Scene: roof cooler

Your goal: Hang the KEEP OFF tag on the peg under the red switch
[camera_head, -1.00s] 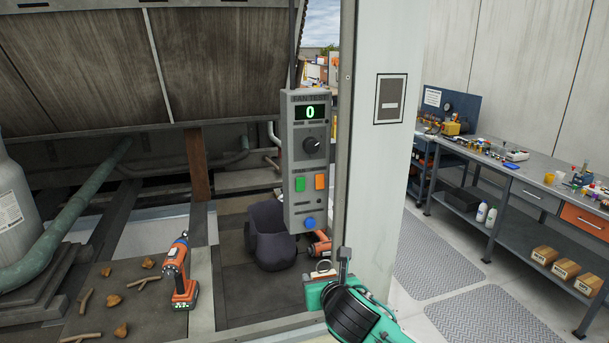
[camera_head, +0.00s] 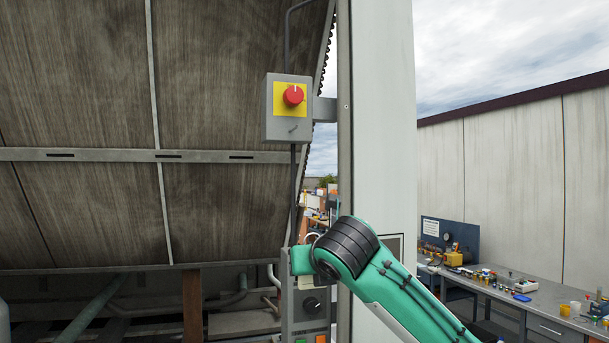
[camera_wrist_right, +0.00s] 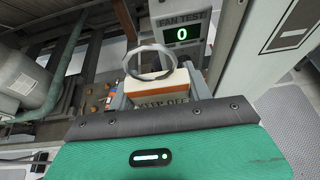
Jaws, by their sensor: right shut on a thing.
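The red switch (camera_head: 293,95) sits on a yellow plate on a grey box, high in the head view. A small peg (camera_head: 293,128) sticks out of the box below it. My right gripper (camera_wrist_right: 162,92) is shut on the KEEP OFF tag (camera_wrist_right: 180,79), with its metal ring (camera_wrist_right: 150,62) standing free beyond the fingers in the wrist view. In the head view my right arm hides most of the tag; part of the ring (camera_head: 312,236) shows well below the switch box, apart from the peg. My left gripper is not in view.
A white post (camera_head: 380,120) stands right of the switch box. The fan test panel (camera_head: 303,310) is below, partly behind my right arm, and shows in the wrist view too. A dark slatted panel (camera_head: 80,80) fills the left. A workbench (camera_head: 540,308) stands far right.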

